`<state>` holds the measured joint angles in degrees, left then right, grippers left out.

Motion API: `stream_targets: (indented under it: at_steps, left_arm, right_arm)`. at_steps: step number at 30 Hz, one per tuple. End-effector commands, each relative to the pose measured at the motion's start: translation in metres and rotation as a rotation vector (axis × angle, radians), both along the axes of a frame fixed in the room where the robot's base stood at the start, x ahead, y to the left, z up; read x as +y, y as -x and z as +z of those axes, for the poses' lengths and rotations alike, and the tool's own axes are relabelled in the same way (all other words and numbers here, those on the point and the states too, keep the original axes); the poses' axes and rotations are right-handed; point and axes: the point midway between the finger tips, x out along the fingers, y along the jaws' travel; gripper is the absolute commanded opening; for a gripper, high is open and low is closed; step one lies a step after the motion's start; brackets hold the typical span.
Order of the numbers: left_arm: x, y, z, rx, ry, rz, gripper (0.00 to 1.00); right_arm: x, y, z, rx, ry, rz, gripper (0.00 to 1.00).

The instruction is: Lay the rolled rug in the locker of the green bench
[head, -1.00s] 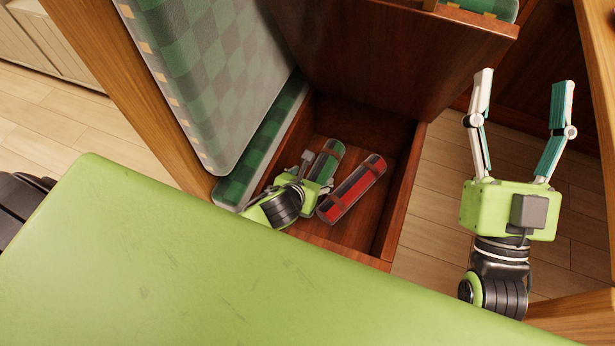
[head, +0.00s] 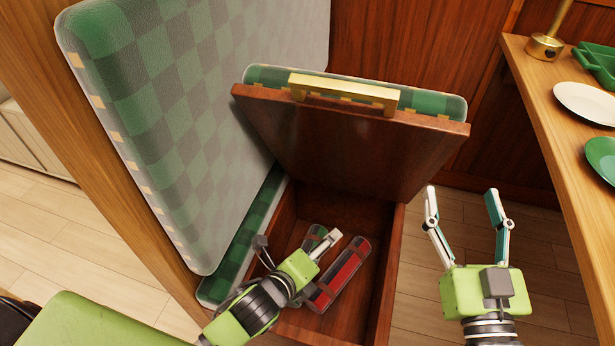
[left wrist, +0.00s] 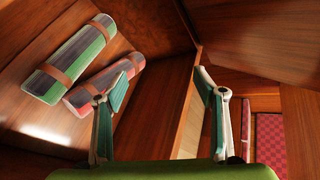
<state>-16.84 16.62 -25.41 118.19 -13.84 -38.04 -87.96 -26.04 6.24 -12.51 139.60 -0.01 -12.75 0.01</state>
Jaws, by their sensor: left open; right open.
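The locker (head: 381,285) of the green bench stands open, its wooden lid (head: 350,145) raised. Two strapped rolls lie side by side on its floor: a red and grey one (head: 343,274) and a green and grey one (head: 316,233), partly hidden by my left gripper. The left wrist view shows both, the green and grey roll (left wrist: 68,58) and the reddish roll (left wrist: 104,84), at upper left, outside the fingers. My left gripper (head: 298,240) is open and empty over the locker. My right gripper (head: 463,202) is open and empty, right of the locker.
A green checked backrest (head: 200,110) rises left of the locker. The lid has a brass handle (head: 343,91). At right, a wooden table (head: 545,85) carries plates (head: 585,102), a green dish (head: 597,62) and a brass base (head: 545,46). Floor shows beneath my right gripper.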

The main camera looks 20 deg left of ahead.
Motion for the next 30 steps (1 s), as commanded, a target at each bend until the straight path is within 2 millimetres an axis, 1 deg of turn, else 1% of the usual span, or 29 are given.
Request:
stream_targets:
  at_steps: [1,4,8,9,11,12,15,18,21,24,30]
  left_arm:
    - [-0.005,-0.002,0.02,-0.011,0.153,0.059,0.64]
    - [-0.011,-0.007,0.061,-0.023,0.464,0.164,0.64]
    - [-0.011,-0.009,0.116,-0.029,0.875,0.272,0.64]
    - [-0.01,-0.009,0.133,-0.029,1.002,0.297,0.64]
    - [-0.006,-0.008,0.158,-0.022,1.19,0.33,0.64]
    - [-0.003,-0.007,0.175,-0.019,1.312,0.345,0.64]
    - [0.007,-0.003,0.212,-0.001,1.587,0.364,0.64]
    - [0.016,0.002,0.24,0.02,1.796,0.364,0.64]
    - [0.022,0.005,0.257,0.04,1.934,0.356,0.64]
    - [0.026,0.007,0.265,0.05,1.998,0.351,0.64]
    - [0.026,0.008,0.267,0.054,2.014,0.349,0.64]
  right_arm:
    - [0.0,0.0,0.0,0.0,0.0,0.0,0.64]
    - [0.0,0.0,0.0,0.0,0.0,0.0,0.64]
    - [0.0,0.0,0.0,-0.001,0.0,0.0,0.64]
    - [0.0,0.0,0.0,-0.001,0.0,0.0,0.64]
    - [0.0,0.0,0.0,-0.001,0.0,0.0,0.64]
    - [0.0,0.0,0.0,-0.001,0.0,0.0,0.64]
    - [0.0,0.0,0.0,-0.002,0.0,0.0,0.64]
    - [0.0,0.0,0.001,-0.002,-0.001,0.0,0.64]
    - [0.0,0.0,0.001,-0.002,-0.001,0.0,0.64]
    - [0.0,0.0,0.001,-0.002,-0.001,0.0,0.64]
    - [0.0,0.0,0.001,-0.002,-0.001,0.0,0.64]
